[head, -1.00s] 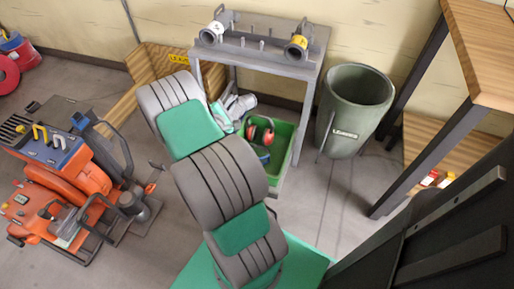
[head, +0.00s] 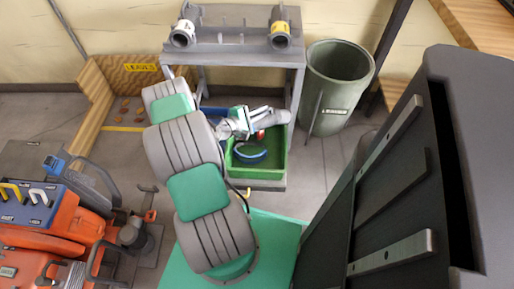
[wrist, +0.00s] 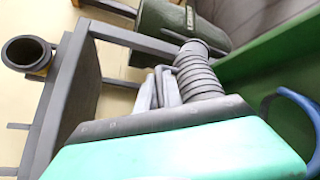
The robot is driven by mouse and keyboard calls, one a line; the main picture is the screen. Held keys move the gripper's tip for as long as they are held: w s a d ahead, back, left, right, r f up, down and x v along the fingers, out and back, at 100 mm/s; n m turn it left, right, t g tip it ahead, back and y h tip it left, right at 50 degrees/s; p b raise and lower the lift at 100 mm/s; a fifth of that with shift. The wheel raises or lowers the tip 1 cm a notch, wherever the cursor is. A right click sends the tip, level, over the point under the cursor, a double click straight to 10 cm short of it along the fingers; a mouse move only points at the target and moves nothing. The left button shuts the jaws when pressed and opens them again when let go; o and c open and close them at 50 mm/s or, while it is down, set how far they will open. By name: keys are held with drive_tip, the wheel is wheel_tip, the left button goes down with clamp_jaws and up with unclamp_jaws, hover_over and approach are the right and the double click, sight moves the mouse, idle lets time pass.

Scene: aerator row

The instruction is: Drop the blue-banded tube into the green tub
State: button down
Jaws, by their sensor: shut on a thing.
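My gripper (head: 244,122) is shut on a grey tube (head: 271,117) and holds it out sideways over the low green tub (head: 282,160). In the wrist view my gripper (wrist: 165,92) grips the tube (wrist: 198,72), whose ribbed grey side shows. No blue band can be made out on it. The tub stands beneath the grey rack; its green wall (wrist: 268,48) also shows in the wrist view. In the tub lie a blue curved piece (head: 250,156) and a red ear defender (head: 260,135), partly hidden by the gripper.
The rack (head: 235,50) above carries a white-banded tube (head: 183,35) and a yellow-banded tube (head: 280,30). A tall round green bin (head: 335,85) stands to the right. Orange machines (head: 50,235) stand at lower left, near a wooden bay (head: 92,98) marked LEAVES.

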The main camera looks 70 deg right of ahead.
wheel_tip(320, 180, down, 4)
drive_tip(key=shift+f+b, duration=0.15)
drive_tip(key=shift+b, duration=1.1)
drive_tip(key=c, duration=1.4)
unclamp_jaws()
drive_tip(key=p+v, duration=0.1)
drive_tip(key=v, duration=0.6)
drive_tip(key=shift+w+a+p, duration=0.2)
drive_tip(key=shift+a+p, duration=0.15)
drive_tip(key=shift+p, duration=0.05)
